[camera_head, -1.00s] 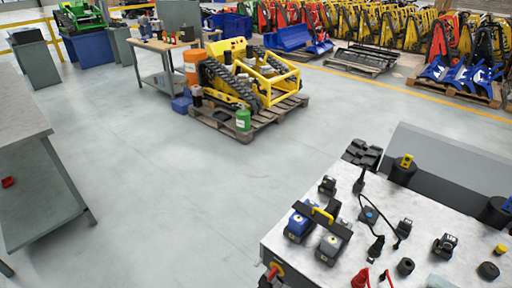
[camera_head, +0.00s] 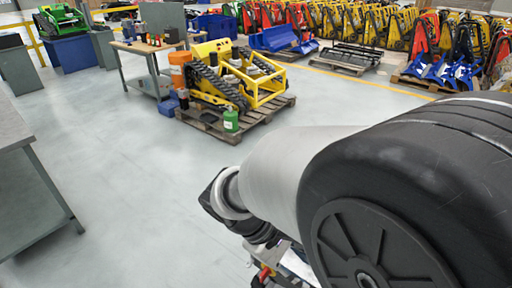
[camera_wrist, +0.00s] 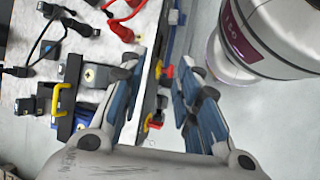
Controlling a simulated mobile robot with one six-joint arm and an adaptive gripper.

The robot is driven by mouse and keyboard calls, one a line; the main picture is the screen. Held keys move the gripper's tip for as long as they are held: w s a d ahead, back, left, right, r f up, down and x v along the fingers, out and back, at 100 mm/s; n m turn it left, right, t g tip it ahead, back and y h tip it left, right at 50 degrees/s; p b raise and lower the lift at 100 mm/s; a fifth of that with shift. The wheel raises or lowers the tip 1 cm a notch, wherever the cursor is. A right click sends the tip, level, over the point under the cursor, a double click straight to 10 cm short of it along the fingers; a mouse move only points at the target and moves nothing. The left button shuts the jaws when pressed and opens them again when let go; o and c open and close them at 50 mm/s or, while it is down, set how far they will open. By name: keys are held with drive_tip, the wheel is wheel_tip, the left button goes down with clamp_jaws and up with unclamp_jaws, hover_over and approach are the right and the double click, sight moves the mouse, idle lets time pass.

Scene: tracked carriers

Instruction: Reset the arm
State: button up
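My gripper (camera_wrist: 158,78) shows in the wrist view with its two blue-grey fingers spread apart, a clear gap between them. Nothing is held. The fingers point over the edge of a metal workbench (camera_wrist: 24,100), and red parts on that edge show beyond the gap. In the head view my arm fills the lower right, with a grey link and a large black joint close to the camera. My gripper cannot be made out there. My arm hides nearly all of the workbench in that view.
In the wrist view, a black holder with a yellow handle (camera_wrist: 64,98), black connectors and red cables (camera_wrist: 122,14) lie on the workbench. In the head view, a yellow tracked carrier (camera_head: 232,75) stands on a pallet. A grey table (camera_head: 14,130) is at left. Open floor lies between.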

drive_tip(key=s+d+r+m+t+y, duration=0.4)
drive_tip(key=s+r+m+y, duration=0.3)
drive_tip(key=s+r+m, duration=0.2)
drive_tip(key=shift+d+r+t, duration=0.35)
drive_tip(key=shift+r+t, duration=0.15)
drive_tip(key=shift+t, duration=0.3)
idle(1.8)
